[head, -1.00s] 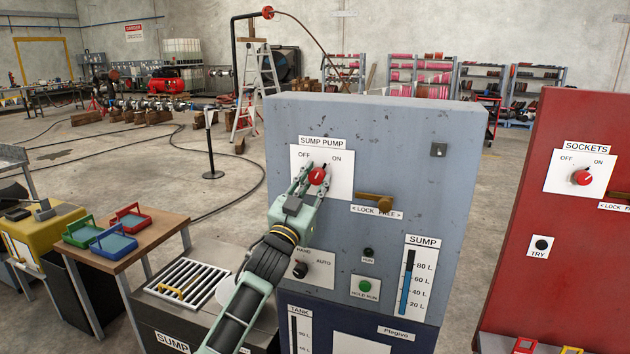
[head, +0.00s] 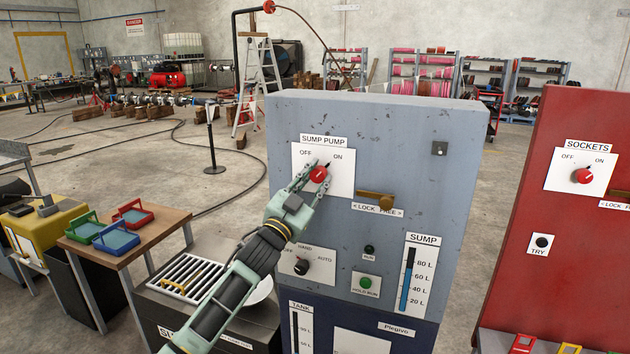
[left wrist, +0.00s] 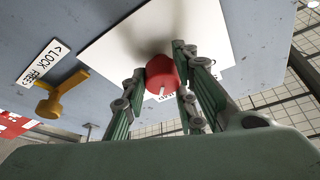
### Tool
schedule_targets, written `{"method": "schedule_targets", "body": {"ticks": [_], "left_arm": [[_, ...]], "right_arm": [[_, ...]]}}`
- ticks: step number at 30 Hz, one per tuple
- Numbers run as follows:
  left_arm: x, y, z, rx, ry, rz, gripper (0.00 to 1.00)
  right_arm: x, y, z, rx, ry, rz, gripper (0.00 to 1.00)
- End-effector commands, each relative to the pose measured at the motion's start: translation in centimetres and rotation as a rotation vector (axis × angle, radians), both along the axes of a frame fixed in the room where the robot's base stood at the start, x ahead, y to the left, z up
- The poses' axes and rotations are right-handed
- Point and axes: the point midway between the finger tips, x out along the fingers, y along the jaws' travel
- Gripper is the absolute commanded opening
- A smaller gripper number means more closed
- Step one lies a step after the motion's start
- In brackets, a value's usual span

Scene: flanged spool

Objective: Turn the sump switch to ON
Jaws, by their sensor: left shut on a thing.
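The sump pump switch is a red knob (head: 319,174) on a white plate (head: 343,178) marked OFF at left and ON at right, on the grey-blue cabinet. A small pointer at the knob's upper right seems to lean toward ON, but it is too small to be sure. My left gripper (head: 314,177) is shut on the knob, its fingers on either side. The left wrist view shows the red knob (left wrist: 161,75) between the green fingers, with a white mark on its face. My right gripper is not in view.
A brass lock lever (head: 375,199) sits right of and below the plate, above its LOCK/FREE label. A black selector (head: 301,267) and a green button (head: 365,284) are lower down. A red SOCKETS cabinet (head: 560,240) stands at right. A bench with trays (head: 117,241) is at left.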

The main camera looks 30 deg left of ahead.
Motion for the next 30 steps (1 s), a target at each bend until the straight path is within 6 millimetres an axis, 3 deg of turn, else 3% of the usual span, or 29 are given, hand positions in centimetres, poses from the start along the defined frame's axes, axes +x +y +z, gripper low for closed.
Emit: {"method": "schedule_targets", "body": {"ticks": [1,2,6,19,30], "left_arm": [[0.1,-0.2,-0.3,0.003,0.005,-0.002,0.0],[0.1,-0.2,-0.3,0.002,0.006,-0.002,0.29],[0.1,-0.2,-0.3,0.001,0.005,-0.001,0.41],[-0.6,-0.1,-0.5,-0.001,0.004,0.0,0.42],[-6.8,-0.5,-3.0,-0.001,0.008,-0.001,0.42]], "right_arm": [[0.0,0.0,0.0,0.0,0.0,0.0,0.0],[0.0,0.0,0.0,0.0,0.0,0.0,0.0],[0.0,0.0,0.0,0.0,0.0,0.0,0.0],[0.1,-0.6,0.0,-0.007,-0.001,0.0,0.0],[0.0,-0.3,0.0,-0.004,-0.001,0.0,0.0]]}}
